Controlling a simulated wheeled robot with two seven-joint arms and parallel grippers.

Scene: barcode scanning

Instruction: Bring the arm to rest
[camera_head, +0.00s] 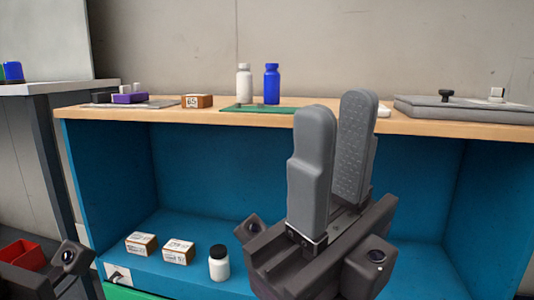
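My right gripper (337,112) rises in front of the shelf unit at right of centre, with its two grey fingers pointing up. The fingers stand apart, the textured inner pad of the far one shows, and nothing is between them. They hide part of the tabletop and of the blue compartment behind. A dark part of my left gripper (62,264) shows at the lower left edge. Its fingers cannot be made out.
The wooden tabletop (160,112) holds a white bottle (244,84), a blue bottle (272,84), a brown box (197,101) and a grey tray (470,112). Two small boxes (141,244) (178,251) and a black-capped white bottle (219,264) stand in the blue compartment (200,170).

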